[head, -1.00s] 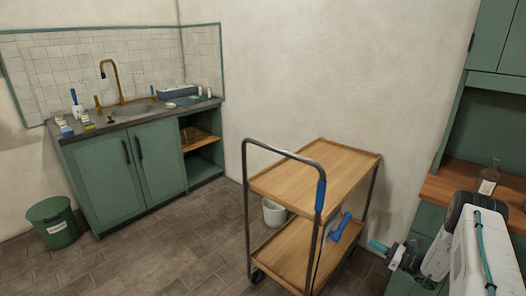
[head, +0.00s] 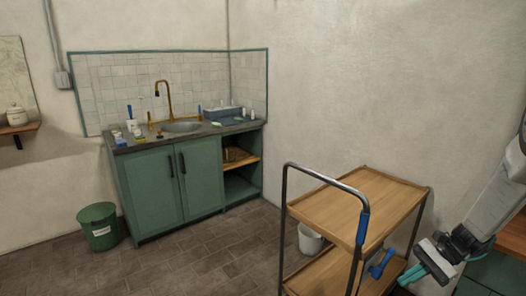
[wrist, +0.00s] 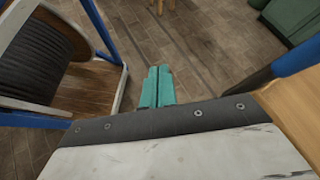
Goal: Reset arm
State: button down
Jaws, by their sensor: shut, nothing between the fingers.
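My gripper (head: 427,275) hangs at the lower right of the head view, just right of the trolley. Its teal fingers are shut together with nothing between them. In the wrist view the fingers (wrist: 157,87) point out over the brown tiled floor, side by side and touching. My white arm comes in from the right edge of the head view.
A wooden two-tier trolley (head: 372,200) with a blue-gripped handle stands close to my gripper. A white bucket (head: 310,238) is by it. A green sink cabinet (head: 170,188) and green bin (head: 99,226) stand left. A cable drum (wrist: 35,55) shows in the wrist view. Floor before the cabinet is clear.

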jog(key=s+a+r+n+t+h, duration=0.1)
jog(key=s+a+r+n+h, duration=0.4)
jog(key=s+r, duration=0.7)
jog(key=s+a+r+n+t+h, duration=0.2)
jog(key=s+a+r+n+h, duration=0.4)
jog(key=s+r, duration=0.6)
jog(key=a+n, duration=0.1)
jog(key=n, duration=0.1)
jog(key=shift+s+a+n, duration=0.3)
jog(key=shift+s+a, duration=0.05)
jog(key=shift+a, duration=0.05)
